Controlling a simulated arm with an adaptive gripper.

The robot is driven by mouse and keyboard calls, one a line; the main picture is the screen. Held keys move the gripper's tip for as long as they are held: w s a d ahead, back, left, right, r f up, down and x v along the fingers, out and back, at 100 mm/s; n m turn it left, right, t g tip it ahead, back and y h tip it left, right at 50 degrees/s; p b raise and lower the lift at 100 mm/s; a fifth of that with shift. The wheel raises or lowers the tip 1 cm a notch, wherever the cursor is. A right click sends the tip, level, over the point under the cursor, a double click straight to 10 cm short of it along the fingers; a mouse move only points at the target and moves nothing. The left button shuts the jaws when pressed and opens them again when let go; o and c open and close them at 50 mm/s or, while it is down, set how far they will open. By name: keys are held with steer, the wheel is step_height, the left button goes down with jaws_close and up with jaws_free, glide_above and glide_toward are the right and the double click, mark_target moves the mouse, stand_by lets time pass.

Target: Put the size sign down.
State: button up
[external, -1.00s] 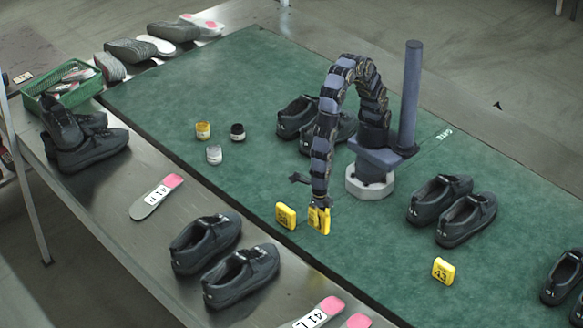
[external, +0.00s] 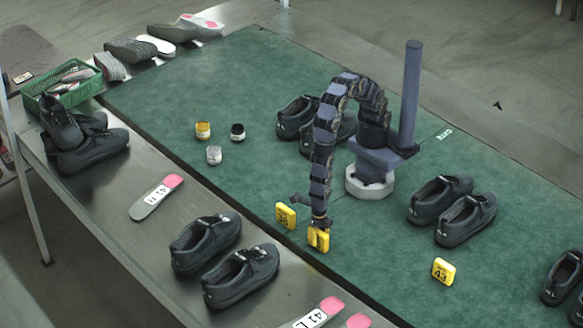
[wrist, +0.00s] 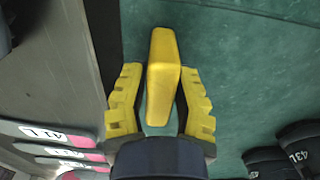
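A yellow size sign (external: 318,240) is at my gripper (external: 319,222), low over the green mat near its front edge. In the wrist view the sign (wrist: 163,90) stands between the two yellow ridged fingers of my gripper (wrist: 161,85). A second yellow sign (external: 286,216) stands close by to the left.
A yellow sign marked 43 (external: 443,271) stands to the right, in front of a pair of dark shoes (external: 466,219). Another pair (external: 241,276) is on the metal table. Small jars (external: 214,155) stand further back on the green mat (external: 270,95).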

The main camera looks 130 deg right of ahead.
mark_target(319, 231)
stand_by(0.3)
step_height(319, 231, up, 12)
steer(key=shift+r, duration=0.2)
stand_by(0.4)
steer(key=s+d+r+m, duration=0.4)
steer(key=s+r+m, duration=0.4)
steer(key=s+m, duration=0.1)
steer(key=s+d+r+m+g, duration=0.1)
steer(key=s+d+r+m, duration=0.4)
steer(key=s+r+m, duration=0.3)
steer(key=s+m, duration=0.1)
steer(key=s, duration=0.3)
steer(key=shift+s+d+g, duration=0.15)
steer(key=shift+g, duration=0.15)
